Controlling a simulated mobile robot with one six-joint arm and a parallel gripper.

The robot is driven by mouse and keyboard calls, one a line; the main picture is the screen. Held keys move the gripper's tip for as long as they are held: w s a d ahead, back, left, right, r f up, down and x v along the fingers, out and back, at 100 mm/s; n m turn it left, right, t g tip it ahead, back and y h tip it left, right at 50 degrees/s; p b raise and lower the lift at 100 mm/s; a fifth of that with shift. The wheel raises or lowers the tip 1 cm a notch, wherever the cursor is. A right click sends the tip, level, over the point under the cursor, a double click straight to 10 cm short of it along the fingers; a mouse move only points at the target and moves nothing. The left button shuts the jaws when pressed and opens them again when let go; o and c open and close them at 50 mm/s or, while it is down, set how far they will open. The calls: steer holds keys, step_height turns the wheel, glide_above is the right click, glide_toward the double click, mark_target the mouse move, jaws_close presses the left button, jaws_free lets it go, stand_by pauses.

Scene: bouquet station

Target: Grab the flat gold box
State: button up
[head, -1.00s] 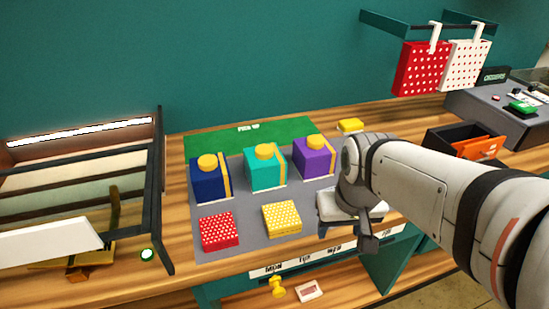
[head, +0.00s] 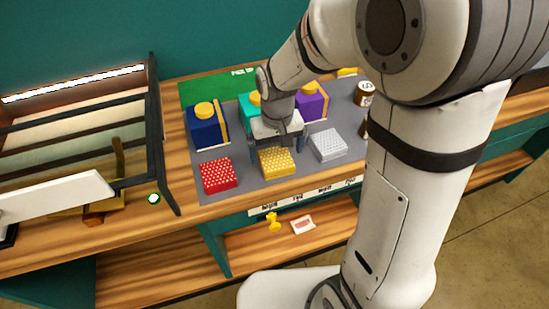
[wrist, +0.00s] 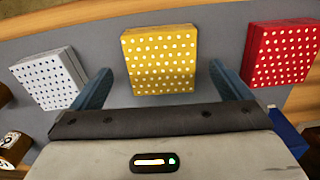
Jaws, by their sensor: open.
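The flat gold box (head: 277,163) with white dots lies on the grey mat, between a flat red box (head: 218,175) and a flat silver-white box (head: 327,145). My gripper (head: 278,148) is open and empty above the gold box, toward its back side. In the wrist view the gold box (wrist: 160,60) sits centred ahead, between the lines of the two blue-grey fingers and apart from both. The silver-white box (wrist: 49,78) is left of it and the red box (wrist: 281,53) right of it.
Tall navy (head: 208,125), teal (head: 246,105) and purple (head: 311,100) boxes with yellow tops stand just behind. A brown jar (head: 364,93) stands at the mat's right. A black-framed rack (head: 155,130) is at left. A shelf (head: 310,235) lies below the counter's front edge.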

mark_target(276, 162)
steer(key=shift+a+f, duration=0.1)
steer(key=shift+f, duration=1.3)
steer(key=shift+c, duration=0.5)
steer(key=c, duration=1)
